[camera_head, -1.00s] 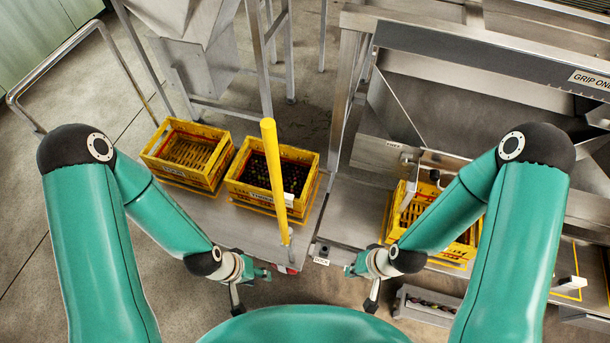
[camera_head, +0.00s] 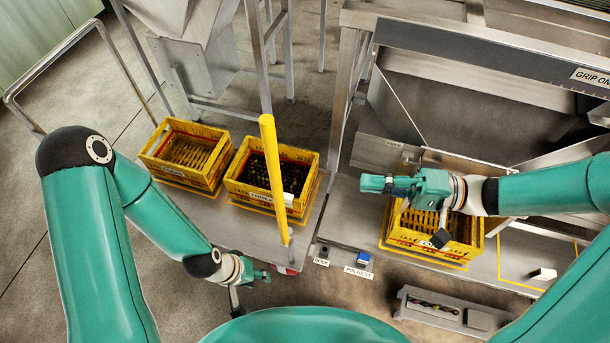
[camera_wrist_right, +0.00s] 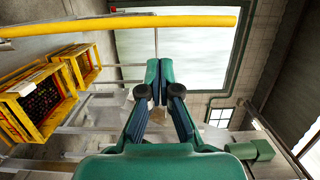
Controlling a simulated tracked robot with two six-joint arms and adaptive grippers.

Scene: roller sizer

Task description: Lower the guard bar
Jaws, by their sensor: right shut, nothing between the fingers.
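The yellow guard bar (camera_head: 273,175) stands raised, close to upright, at the right edge of the low platform holding two crates. In the right wrist view the yellow bar (camera_wrist_right: 120,24) crosses the top of the picture, apart from the fingers. My right gripper (camera_head: 364,184) is shut and empty, to the right of the bar; its closed fingers also show in the right wrist view (camera_wrist_right: 153,75). My left gripper (camera_head: 268,275) hangs low, just left of the bar's foot and apart from it. Its fingers are too small to read.
Another yellow crate (camera_head: 410,240) sits under my right arm. A blue-topped piece (camera_head: 362,258) is by the "PIN REST" label. A grey tray (camera_head: 405,308) lies front right.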

